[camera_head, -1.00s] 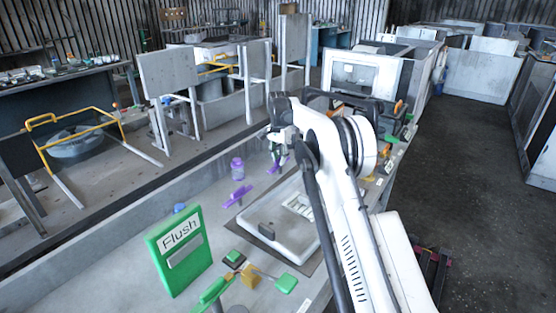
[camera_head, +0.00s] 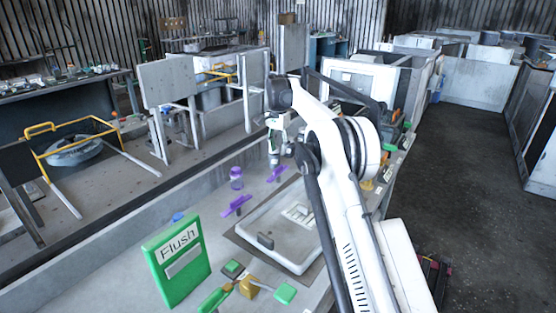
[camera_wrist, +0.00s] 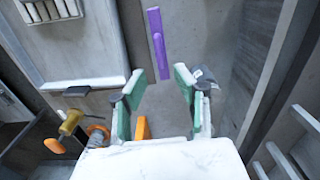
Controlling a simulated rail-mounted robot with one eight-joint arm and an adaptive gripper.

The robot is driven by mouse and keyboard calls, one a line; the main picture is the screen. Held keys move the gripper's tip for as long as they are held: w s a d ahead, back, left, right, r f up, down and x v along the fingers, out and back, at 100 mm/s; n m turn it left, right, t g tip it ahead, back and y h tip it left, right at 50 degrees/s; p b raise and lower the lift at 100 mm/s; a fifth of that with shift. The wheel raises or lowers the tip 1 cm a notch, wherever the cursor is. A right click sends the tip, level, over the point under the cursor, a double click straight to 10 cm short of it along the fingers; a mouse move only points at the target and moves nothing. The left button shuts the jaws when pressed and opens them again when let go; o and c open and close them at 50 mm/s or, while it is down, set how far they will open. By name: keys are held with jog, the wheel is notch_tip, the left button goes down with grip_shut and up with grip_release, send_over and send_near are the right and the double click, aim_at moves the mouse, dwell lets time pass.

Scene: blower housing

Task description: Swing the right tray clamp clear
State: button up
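The right tray clamp (camera_head: 277,174) is a purple bar on the grey bench by the tray's far edge. A similar purple clamp (camera_head: 237,205) lies to its left along that edge. The white tray (camera_head: 262,213) lies flat on the bench. In the wrist view, a purple clamp bar (camera_wrist: 158,43) stands ahead of my gripper (camera_wrist: 159,84), in line with the gap between the fingertips. My gripper has green-padded fingers, spread apart with nothing held. In the head view, my gripper (camera_head: 273,158) hangs above and close to the right clamp; contact cannot be told.
A purple jar (camera_head: 236,178) stands behind the clamps. A green Flush box (camera_head: 178,262) stands at front left. The wrist view shows the tray's dark handle (camera_wrist: 77,91), a yellow knob (camera_wrist: 70,122) and an orange part (camera_wrist: 142,128) near the fingers.

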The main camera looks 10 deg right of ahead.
jog(key=shift+r, duration=1.5)
jog(key=s+a+r+n+t, duration=0.1)
jog(key=s+r+n+t, duration=0.1)
jog(key=s+r, duration=0.9)
jog(key=s+a+r+n+t, duration=0.1)
jog(key=s+r+n, duration=0.15)
jog(key=s, duration=0.85)
jog(key=s+r+n+t, duration=0.1)
jog(key=s+r, duration=0.3)
jog(key=s, duration=0.6)
jog(key=s+f+n+t, duration=0.1)
jog(key=s+f, duration=0.5)
jog(key=s, duration=0.6)
jog(key=s+f+n+t, duration=0.2)
jog(key=s+f, duration=0.5)
jog(key=s, duration=0.5)
jog(key=shift+s+a+n, duration=0.3)
jog(key=shift+a+n, duration=0.1)
jog(key=shift+n, duration=0.15)
